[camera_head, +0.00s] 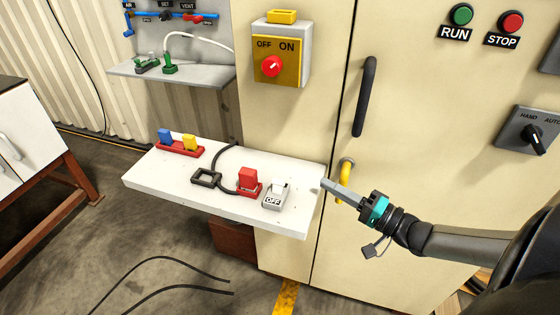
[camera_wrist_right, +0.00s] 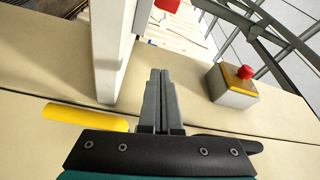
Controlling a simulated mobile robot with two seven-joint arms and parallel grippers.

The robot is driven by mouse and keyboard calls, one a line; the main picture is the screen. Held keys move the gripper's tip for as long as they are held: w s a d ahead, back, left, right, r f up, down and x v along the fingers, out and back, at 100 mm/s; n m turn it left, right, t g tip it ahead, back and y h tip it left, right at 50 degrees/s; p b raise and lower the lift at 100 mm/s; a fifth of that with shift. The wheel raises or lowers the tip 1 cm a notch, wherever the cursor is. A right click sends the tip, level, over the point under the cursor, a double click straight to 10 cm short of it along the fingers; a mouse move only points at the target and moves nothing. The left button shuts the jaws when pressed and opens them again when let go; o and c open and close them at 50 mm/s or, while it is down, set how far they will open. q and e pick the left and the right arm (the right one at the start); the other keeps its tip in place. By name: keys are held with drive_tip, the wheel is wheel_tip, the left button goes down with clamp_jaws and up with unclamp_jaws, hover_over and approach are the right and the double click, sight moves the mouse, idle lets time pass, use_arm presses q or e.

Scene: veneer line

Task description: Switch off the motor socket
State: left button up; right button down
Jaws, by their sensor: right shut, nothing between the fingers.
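A grey switch box (camera_head: 275,197) with a pale switch on top and an OFF label stands on the white shelf (camera_head: 225,212). Next to it a red plug-like block (camera_head: 248,180) sits on a red base, with a black cable by it. No label naming the motor socket is readable. My right gripper (camera_head: 325,184) is shut and empty, just off the shelf's right end, to the right of the switch box and apart from it. Its closed fingers also show in the right wrist view (camera_wrist_right: 159,85), beside the shelf edge (camera_wrist_right: 112,50). My left gripper is not in view.
A yellow handle (camera_head: 346,180) sticks out behind the right gripper, and a black door handle (camera_head: 364,97) is above. An OFF/ON box with a red knob (camera_head: 271,66) is over the shelf. A red holder (camera_head: 180,148) carries blue and yellow pieces.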

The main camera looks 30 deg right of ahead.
sight(278, 186)
drive_tip(key=shift+d+r, duration=0.1)
drive_tip(key=shift+r, duration=0.05)
drive_tip(key=shift+w, duration=0.1)
drive_tip(key=b+x, duration=0.2)
drive_tip(key=x, duration=0.8)
drive_tip(key=shift+s+a+f+p, duration=0.15)
drive_tip(key=shift+s+a+p, duration=0.1)
drive_tip(key=shift+s+a, duration=0.35)
drive_tip(key=shift+s+a+f+p, duration=0.15)
drive_tip(key=shift+s+a+p, duration=0.1)
drive_tip(key=shift+s+a, duration=0.35)
drive_tip(key=shift+s+a+f, duration=0.15)
drive_tip(key=shift+a, duration=0.2)
